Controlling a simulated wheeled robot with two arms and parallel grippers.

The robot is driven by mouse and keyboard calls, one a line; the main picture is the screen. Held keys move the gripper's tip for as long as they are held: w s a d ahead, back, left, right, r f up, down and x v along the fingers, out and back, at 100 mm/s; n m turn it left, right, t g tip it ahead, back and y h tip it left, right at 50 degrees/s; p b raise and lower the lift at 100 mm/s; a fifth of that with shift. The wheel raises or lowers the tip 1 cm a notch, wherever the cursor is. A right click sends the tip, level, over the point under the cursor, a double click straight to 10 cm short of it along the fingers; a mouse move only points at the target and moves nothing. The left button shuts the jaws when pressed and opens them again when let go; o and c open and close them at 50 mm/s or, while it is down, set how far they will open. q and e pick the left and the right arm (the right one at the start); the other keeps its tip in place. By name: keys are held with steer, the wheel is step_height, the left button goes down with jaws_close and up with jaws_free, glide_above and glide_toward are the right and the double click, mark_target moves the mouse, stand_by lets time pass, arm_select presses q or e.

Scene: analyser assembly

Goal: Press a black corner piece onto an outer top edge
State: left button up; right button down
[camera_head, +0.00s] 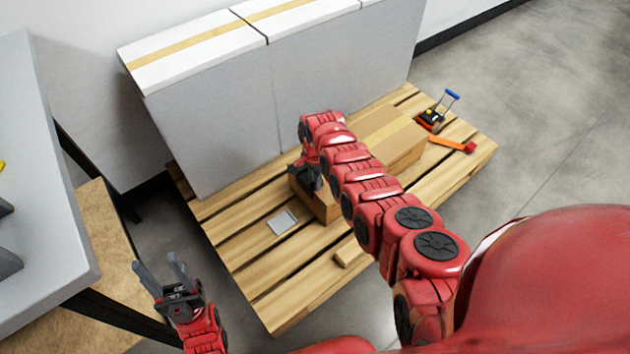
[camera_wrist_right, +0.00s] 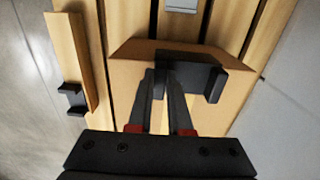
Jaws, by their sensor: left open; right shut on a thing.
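My right gripper (camera_wrist_right: 160,80) is shut on a black corner piece (camera_wrist_right: 205,75) with an angled, L-like shape. The piece is over a brown cardboard box (camera_wrist_right: 130,68); whether it touches the box I cannot tell. In the head view this gripper (camera_head: 307,176) is low in front of the tall grey panels (camera_head: 215,120), partly hidden by my arm. The panels' white top edges (camera_head: 190,62) carry a yellow strip. A second black piece (camera_wrist_right: 72,100) shows at the left of the wrist view, by a wooden strip. My left gripper (camera_head: 162,272) is open and empty, at lower left.
The box and panels stand on a wooden pallet (camera_head: 240,262). A small grey plate (camera_head: 282,220) and a wooden block (camera_head: 349,253) lie on it. An orange-handled tool (camera_head: 452,144) and a blue-handled item (camera_head: 437,112) are at its right end. A grey-topped bench (camera_head: 45,170) stands left.

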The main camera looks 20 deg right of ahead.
steer(key=shift+f+b, duration=0.35)
steer(key=shift+f, duration=0.05)
stand_by(0.5)
steer(key=c, duration=0.8)
jaws_free()
steer(key=shift+o, duration=0.2)
steer(key=shift+r+p, duration=0.3)
step_height(320, 180, up, 3)
steer(key=shift+f+p, duration=0.15)
steer(key=shift+p, duration=1.1)
step_height(320, 180, up, 4)
steer(key=p, duration=0.3)
steer(key=shift+f, duration=0.1)
